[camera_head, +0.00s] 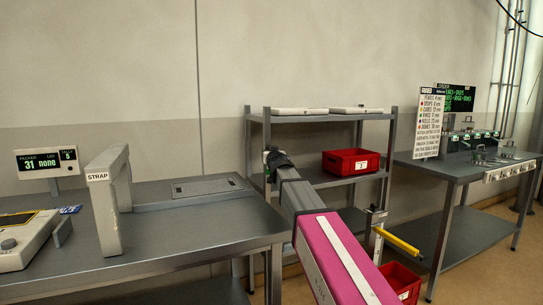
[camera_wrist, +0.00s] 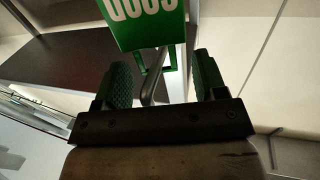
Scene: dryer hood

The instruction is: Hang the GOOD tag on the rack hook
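The green GOOD tag (camera_wrist: 145,22) is at the top of the wrist view, its white lettering upside down there and cut by the frame edge. Its narrow green loop (camera_wrist: 174,58) is by a bent grey metal rod (camera_wrist: 152,84), which looks like the rack hook. The rod seems to pass through the loop, but I cannot be sure. My gripper (camera_wrist: 162,68) is open, its green-padded fingers apart on either side of the rod and loop, touching neither as far as I can see. In the head view my gripper (camera_head: 272,158) is at the rack's left side, and the tag is not clear there.
The grey rack (camera_head: 250,135) holds pale flat cases on top and a red bin (camera_head: 350,162) on its middle shelf. A workbench (camera_head: 190,232) with a STRAP frame (camera_head: 107,205) stands left. Another bench (camera_head: 460,167) with an order screen stands right. The rack's dark shelf shows close in the wrist view.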

